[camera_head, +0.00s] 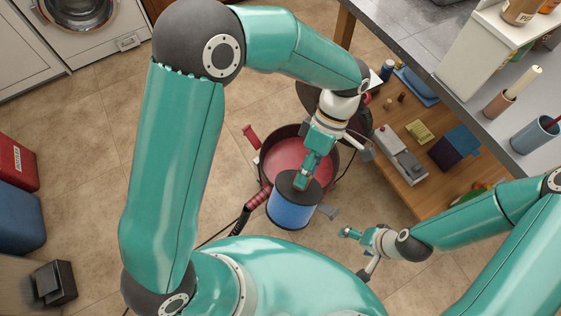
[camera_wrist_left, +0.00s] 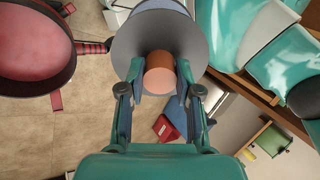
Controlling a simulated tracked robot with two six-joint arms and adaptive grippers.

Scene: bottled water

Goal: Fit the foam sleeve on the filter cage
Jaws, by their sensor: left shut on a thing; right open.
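A blue cylinder (camera_head: 292,213) with a dark grey round end plate (camera_head: 281,188) is in front of the red tank in the head view. I cannot tell whether the blue is the foam sleeve or the filter cage itself. My left gripper (camera_head: 300,181) comes down onto the plate. In the left wrist view, its fingers (camera_wrist_left: 160,92) are shut on a copper-coloured knob (camera_wrist_left: 159,75) at the middle of the grey plate (camera_wrist_left: 135,42). My right gripper (camera_head: 343,224) is open and empty, low and to the right of the cylinder, apart from it. No separate sleeve shows.
The open tank (camera_head: 291,158) with a red inside stands behind the cylinder on the tiled floor (camera_head: 90,160). A wooden shelf (camera_head: 408,185) with tools and a grey worktop (camera_head: 405,35) stand at the right.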

